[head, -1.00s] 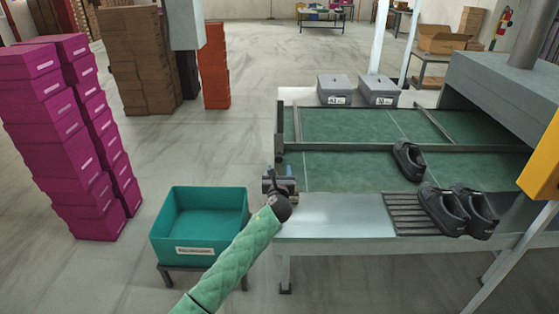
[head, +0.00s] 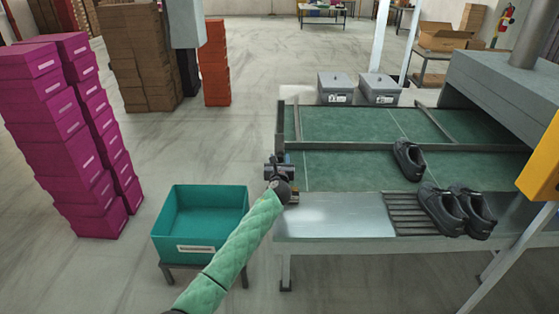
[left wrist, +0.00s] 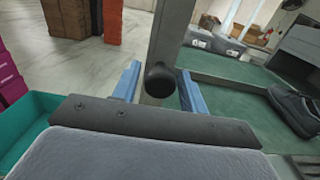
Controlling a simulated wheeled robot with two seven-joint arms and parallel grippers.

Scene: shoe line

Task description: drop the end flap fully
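A narrow grey strip (head: 280,125) stands at the left end of the green belt; it looks like the end flap, seen nearly edge-on. In the left wrist view a grey bar (left wrist: 172,30) runs up from the middle, with a round black knob (left wrist: 160,80) at its near end. My left gripper (head: 278,168) is at the belt's near left corner. Its two blue fingers (left wrist: 159,72) are spread, one on each side of the knob and bar, with gaps showing. I cannot tell whether either finger touches. My right gripper is out of view.
A teal bin (head: 200,220) stands on a low stand left of my arm. Dark shoes sit on the belt (head: 350,170) and on the slatted rack (head: 405,215). Two grey boxes (head: 335,88) stand behind the line. Stacked magenta boxes (head: 65,130) are at far left.

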